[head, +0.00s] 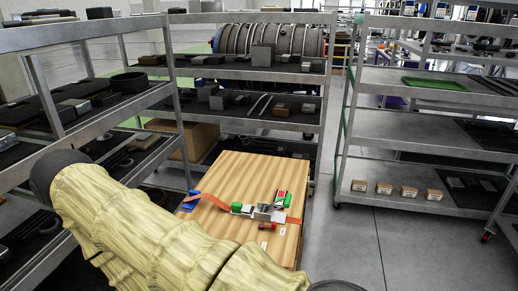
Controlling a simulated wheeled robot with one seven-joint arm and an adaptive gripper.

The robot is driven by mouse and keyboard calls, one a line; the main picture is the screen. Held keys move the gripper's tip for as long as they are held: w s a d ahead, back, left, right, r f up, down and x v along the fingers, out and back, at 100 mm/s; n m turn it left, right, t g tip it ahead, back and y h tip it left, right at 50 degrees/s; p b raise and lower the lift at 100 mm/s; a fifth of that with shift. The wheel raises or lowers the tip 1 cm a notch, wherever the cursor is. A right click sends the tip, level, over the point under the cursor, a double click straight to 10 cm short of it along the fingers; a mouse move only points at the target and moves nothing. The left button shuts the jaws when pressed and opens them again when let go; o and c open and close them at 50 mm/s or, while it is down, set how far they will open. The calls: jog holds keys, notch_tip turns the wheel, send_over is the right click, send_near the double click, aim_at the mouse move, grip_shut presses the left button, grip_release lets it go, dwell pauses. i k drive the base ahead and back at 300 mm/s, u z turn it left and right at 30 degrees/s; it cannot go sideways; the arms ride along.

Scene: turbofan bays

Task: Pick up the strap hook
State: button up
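A wooden-topped crate (215,228) stands in the aisle. An orange strap (232,205) runs across its top, with a blue piece (189,200) at its left end. I cannot tell which of these small parts is the strap hook. My yellow-sleeved arm crosses the lower left, in front of the crate's near side. My gripper does not show clearly.
Metal shelf racks stand at left (95,120), behind the crate (250,75) and at right (400,125). The right rack holds a green tray (435,83) and several small tan boxes (408,191). A cardboard box (182,137) sits behind the crate. Grey floor (360,245) is clear to the right.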

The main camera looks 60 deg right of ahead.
aim_at(237, 209)
jog(key=k, duration=0.1)
jog(key=z, duration=1.05)
